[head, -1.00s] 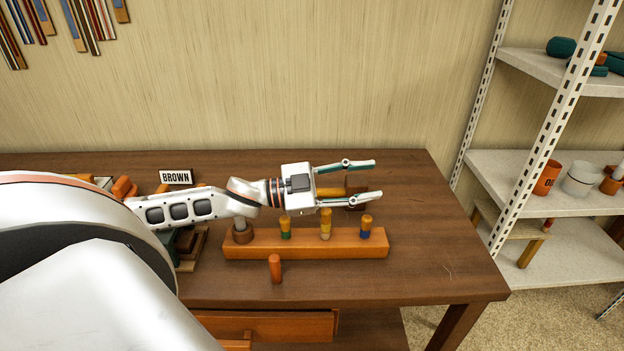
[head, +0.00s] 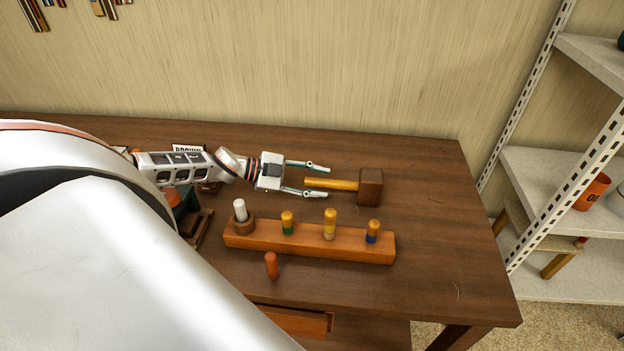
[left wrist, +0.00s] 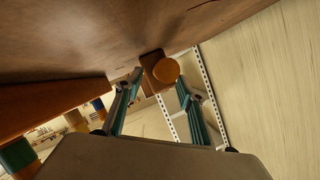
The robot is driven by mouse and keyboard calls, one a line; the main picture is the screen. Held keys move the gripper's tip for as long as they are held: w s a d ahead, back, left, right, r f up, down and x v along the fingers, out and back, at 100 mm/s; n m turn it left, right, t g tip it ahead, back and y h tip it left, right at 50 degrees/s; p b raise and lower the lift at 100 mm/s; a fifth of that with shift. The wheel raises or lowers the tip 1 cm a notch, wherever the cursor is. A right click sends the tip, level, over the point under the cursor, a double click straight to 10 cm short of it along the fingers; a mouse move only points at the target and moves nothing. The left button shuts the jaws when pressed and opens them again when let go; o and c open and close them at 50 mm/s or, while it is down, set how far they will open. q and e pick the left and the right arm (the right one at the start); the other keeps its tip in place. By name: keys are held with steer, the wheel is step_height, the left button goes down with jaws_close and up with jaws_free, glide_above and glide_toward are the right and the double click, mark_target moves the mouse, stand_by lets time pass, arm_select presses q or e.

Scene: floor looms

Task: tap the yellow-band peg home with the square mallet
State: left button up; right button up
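The mallet lies on the table behind the peg block, with a yellow handle (head: 330,183) pointing left and a square brown head (head: 370,187). My left gripper (head: 322,180) is open and empty, its fingers on either side of the handle's end; the left wrist view shows the round handle end (left wrist: 166,71) between the fingertips. The yellow-band peg (head: 330,222) stands in the middle of the orange block (head: 310,245), taller than the green-band peg (head: 287,222) and blue-band peg (head: 373,231) beside it. My right gripper is out of view.
An orange peg (head: 271,265) stands in front. A partly hidden "BROWN" sign (head: 187,149) is behind my arm. Table right of the mallet is clear. A shelf (head: 560,165) stands at right.

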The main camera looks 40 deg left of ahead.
mark_target(338, 181)
arm_select(q)
steer(key=shift+b+x, duration=0.75)
steer(key=shift+x, duration=2.3)
steer(key=shift+c, duration=0.4)
steer(key=shift+r, duration=0.15)
jaws_close()
steer(key=shift+r+p, duration=1.3)
steer(key=shift+p, duration=0.1)
steer(key=shift+r+p, duration=0.65)
steer(key=shift+r, duration=0.55)
